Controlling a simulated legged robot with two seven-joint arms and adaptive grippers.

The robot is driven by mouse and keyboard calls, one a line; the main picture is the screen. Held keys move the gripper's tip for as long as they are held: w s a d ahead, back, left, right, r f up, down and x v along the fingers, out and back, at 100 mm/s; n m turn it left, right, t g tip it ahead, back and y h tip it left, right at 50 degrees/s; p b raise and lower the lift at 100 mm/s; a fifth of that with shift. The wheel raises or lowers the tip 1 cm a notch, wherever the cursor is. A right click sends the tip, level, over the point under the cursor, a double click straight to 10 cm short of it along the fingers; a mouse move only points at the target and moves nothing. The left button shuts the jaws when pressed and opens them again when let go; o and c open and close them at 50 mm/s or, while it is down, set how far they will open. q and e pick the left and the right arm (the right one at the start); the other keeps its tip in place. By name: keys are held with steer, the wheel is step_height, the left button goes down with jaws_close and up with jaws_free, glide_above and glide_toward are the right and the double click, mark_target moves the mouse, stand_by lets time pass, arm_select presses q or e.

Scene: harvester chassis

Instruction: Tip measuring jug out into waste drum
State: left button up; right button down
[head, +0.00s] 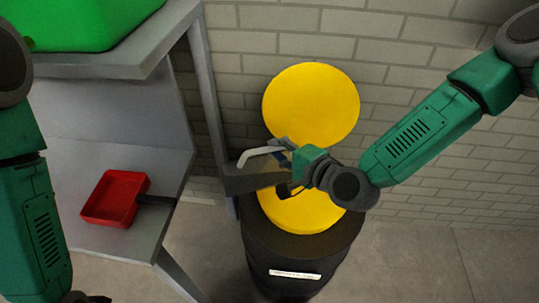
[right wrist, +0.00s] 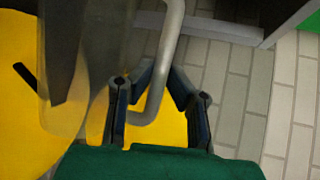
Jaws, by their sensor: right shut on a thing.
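The measuring jug (head: 258,178) is a see-through grey vessel with a pale handle (head: 262,153). It is tilted on its side above the left part of the waste drum (head: 290,255). The drum is black with a pale label and yellow on top, partly hidden by the jug and my arm. My right gripper (head: 288,165) is shut on the jug's handle. In the right wrist view the handle (right wrist: 166,65) runs down between the fingers, with the jug's body (right wrist: 88,60) to its left. I cannot see whether anything is in the jug.
A round yellow disc (head: 310,100) stands up behind the drum, near the brick wall. Left of the drum is a grey shelf unit (head: 120,235) with a red dustpan-like tray (head: 115,198) below and a green bin (head: 80,22) above. The floor right of the drum is clear.

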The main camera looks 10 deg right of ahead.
steer(key=shift+w+d+r+m+y+b, duration=0.15)
steer(key=shift+d+m+y+b, duration=0.2)
steer(key=shift+d+b, duration=0.4)
steer(key=shift+w+d+r+m+y+b, duration=0.15)
steer(key=shift+d+m+b, duration=0.35)
steer(key=shift+d, duration=0.4)
steer(key=shift+r, duration=0.1)
stand_by(1.4)
